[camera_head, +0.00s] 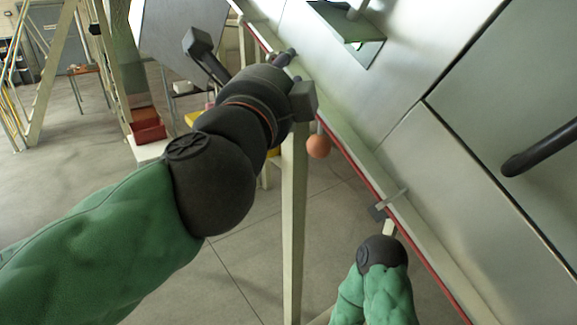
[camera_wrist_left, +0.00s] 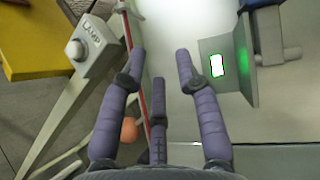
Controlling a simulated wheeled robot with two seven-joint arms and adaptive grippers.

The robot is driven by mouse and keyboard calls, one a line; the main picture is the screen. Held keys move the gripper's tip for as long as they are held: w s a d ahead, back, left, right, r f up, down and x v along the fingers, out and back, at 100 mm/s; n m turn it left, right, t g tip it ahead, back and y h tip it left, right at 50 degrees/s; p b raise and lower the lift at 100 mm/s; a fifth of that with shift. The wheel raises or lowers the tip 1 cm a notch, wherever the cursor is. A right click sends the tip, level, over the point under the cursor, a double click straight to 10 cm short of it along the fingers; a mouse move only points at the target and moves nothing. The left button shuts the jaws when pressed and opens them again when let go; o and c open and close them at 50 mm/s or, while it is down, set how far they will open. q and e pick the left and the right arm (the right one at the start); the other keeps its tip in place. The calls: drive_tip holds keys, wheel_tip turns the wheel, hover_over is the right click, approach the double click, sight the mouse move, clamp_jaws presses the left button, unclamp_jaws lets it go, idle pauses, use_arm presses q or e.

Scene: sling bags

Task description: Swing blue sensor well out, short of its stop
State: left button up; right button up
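An orange ball (camera_head: 318,146) hangs below the rail; it also shows in the left wrist view (camera_wrist_left: 128,130). A pale arm labelled LAMP with a round button (camera_wrist_left: 75,50) is left of the fingers. A dark bar handle (camera_head: 540,148) juts from the panel. Open floor lies below.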

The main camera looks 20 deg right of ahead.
use_arm(q)
drive_tip(key=w+d+f+n+g, duration=0.1)
drive_tip(key=w+f+g, duration=0.1)
drive_tip(key=f, duration=0.7)
drive_tip(key=w+d+f+n+g+y+b, duration=0.1)
drive_tip(key=w+f, duration=0.3)
drive_tip(key=f, duration=0.6)
drive_tip(key=shift+w+d+f+g, duration=0.15)
drive_tip(key=shift+d+g, duration=0.2)
drive_tip(key=shift+g, duration=0.15)
use_arm(e)
drive_tip(key=shift+s+f, duration=0.65)
drive_tip(key=shift+s, duration=0.15)
